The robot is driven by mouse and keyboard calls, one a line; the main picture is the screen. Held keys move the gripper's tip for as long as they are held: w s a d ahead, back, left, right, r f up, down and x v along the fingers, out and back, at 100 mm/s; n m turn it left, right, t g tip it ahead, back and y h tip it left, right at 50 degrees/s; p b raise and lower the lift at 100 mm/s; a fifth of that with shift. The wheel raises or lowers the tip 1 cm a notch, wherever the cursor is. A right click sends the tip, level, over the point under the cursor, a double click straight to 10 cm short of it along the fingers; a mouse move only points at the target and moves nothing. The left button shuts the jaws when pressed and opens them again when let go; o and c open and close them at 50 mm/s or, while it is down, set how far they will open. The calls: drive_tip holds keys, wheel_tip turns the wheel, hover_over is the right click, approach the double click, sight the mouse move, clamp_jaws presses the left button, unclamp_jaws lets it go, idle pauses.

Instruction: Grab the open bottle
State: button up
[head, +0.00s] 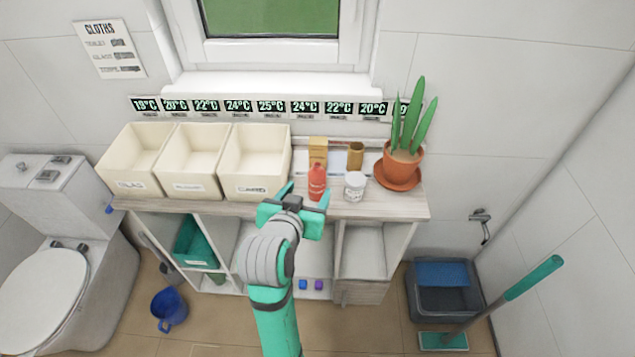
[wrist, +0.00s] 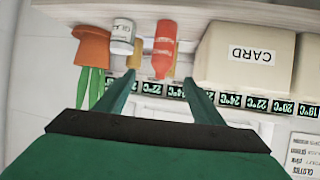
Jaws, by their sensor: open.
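My gripper (head: 308,192) is open and empty, at the front edge of the shelf top, close in front of a red bottle (head: 317,183). In the wrist view, which is upside down, the red bottle (wrist: 164,48) shows beyond and between the open fingertips (wrist: 160,80). It stands upright with a narrower top; I cannot tell whether it is open. A white labelled jar (head: 354,187) stands to its right, also in the wrist view (wrist: 122,36). A brown cylindrical container (head: 355,155) stands behind the jar. A tan box-like item (head: 318,148) stands behind the red bottle.
Cream bins (head: 254,162) stand left of the bottle. A potted plant (head: 402,163) stands at the right end of the shelf top (head: 400,208). Temperature displays (head: 271,107) line the wall behind. A blue bucket (head: 169,309) and a green-headed brush (head: 443,341) are on the floor.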

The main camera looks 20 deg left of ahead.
sight(315, 176)
drive_tip(key=x, duration=1)
drive_tip(key=shift+w+a, duration=0.2)
drive_tip(key=c, duration=1.1)
